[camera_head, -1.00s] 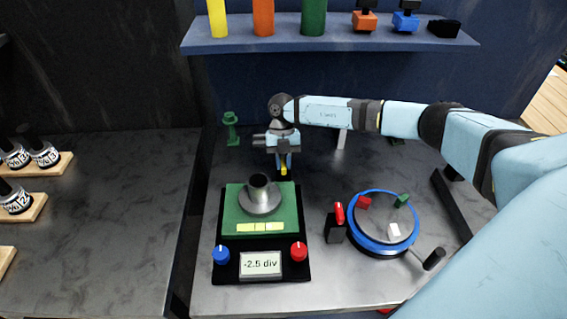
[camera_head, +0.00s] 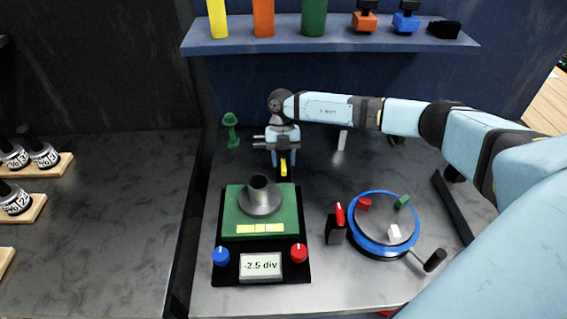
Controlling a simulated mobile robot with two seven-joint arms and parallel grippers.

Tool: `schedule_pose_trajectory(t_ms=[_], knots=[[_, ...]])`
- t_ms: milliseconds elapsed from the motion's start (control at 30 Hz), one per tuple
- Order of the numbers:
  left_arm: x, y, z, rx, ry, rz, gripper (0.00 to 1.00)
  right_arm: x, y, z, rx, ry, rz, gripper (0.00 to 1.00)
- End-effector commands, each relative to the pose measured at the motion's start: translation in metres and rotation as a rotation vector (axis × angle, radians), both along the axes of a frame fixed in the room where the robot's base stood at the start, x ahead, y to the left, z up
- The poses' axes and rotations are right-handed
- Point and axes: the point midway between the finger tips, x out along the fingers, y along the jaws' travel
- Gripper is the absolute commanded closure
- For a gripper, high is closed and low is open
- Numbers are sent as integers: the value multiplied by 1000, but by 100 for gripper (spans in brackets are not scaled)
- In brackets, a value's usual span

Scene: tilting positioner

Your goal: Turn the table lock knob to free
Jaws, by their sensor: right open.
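My right gripper (camera_head: 283,166) is open and points down just behind the green tilting table (camera_head: 286,213). A small yellow piece (camera_head: 283,169) shows between its fingers; I cannot tell whether they touch it or whether it is the lock knob. The table carries a grey metal cup-like part (camera_head: 260,197) on its top. On the black base in front are a blue knob (camera_head: 221,256), a red knob (camera_head: 299,252) and a display (camera_head: 261,266) reading -2.5 div. No knob has a readable lock label. My left gripper is not in view.
A blue-rimmed turntable (camera_head: 384,250) with small coloured blocks and a crank stands to the right. A black block with a red lever (camera_head: 339,214) stands between it and the positioner. A green stand (camera_head: 231,129) is at back left. A blue shelf (camera_head: 330,42) spans the back.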

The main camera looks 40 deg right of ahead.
Motion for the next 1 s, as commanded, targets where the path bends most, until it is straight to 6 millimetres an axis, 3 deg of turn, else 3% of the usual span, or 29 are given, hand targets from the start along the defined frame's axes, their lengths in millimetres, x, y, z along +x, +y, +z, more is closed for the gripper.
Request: schedule_pose_trajectory(t_ms=[300, 500, 1000], knots=[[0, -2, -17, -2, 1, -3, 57, 23, -13, 60, 0, -6, 0, 57], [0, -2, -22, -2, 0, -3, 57, 32, -19, 89, 0, -4, -1, 57], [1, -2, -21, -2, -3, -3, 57, 35, -21, 99, -1, -1, 0, 57]])
